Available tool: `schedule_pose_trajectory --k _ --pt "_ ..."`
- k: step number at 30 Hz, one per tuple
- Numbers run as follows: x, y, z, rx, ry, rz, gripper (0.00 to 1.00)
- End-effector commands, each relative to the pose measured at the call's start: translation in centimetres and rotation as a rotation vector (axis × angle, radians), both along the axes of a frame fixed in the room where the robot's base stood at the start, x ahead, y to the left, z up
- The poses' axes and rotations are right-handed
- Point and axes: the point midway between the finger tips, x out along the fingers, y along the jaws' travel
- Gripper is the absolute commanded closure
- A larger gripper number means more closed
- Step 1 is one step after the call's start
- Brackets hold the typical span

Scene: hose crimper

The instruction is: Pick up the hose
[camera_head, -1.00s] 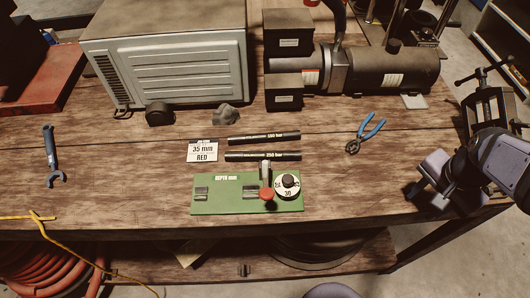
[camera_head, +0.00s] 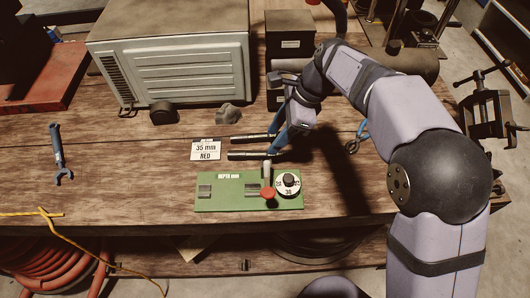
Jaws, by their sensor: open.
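Two short black hoses with white print lie side by side on the wooden bench, the upper hose (camera_head: 250,138) and the lower hose (camera_head: 248,155). My gripper (camera_head: 273,142) is open above their right ends, its blue fingers pointing down. It covers the right part of both hoses. I cannot tell whether a finger touches either one. The card (camera_head: 205,150) left of the hoses reads 35 mm RED. The green depth board (camera_head: 225,200) with a red-tipped lever (camera_head: 268,193) and a dial (camera_head: 288,184) lies just in front.
A grey metal case (camera_head: 170,65) and a dark machine (camera_head: 410,65) stand behind. Blue pliers (camera_head: 353,146) are partly behind my arm. A wrench (camera_head: 60,155) lies far left and a vise (camera_head: 487,110) stands at the right edge.

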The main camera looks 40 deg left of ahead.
Motion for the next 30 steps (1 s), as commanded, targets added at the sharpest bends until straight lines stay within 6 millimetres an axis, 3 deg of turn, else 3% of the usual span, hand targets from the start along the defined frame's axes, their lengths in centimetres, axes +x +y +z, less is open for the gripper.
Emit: schedule_pose_trajectory --k 11,21,30 --pt "-0.5 0.3 -1.6 -0.003 0.001 0.001 0.59" --pt "-1.3 1.0 -5.3 -0.002 -0.001 0.001 0.59" --pt "-1.5 1.2 -6.0 -0.001 -0.002 0.001 0.59"
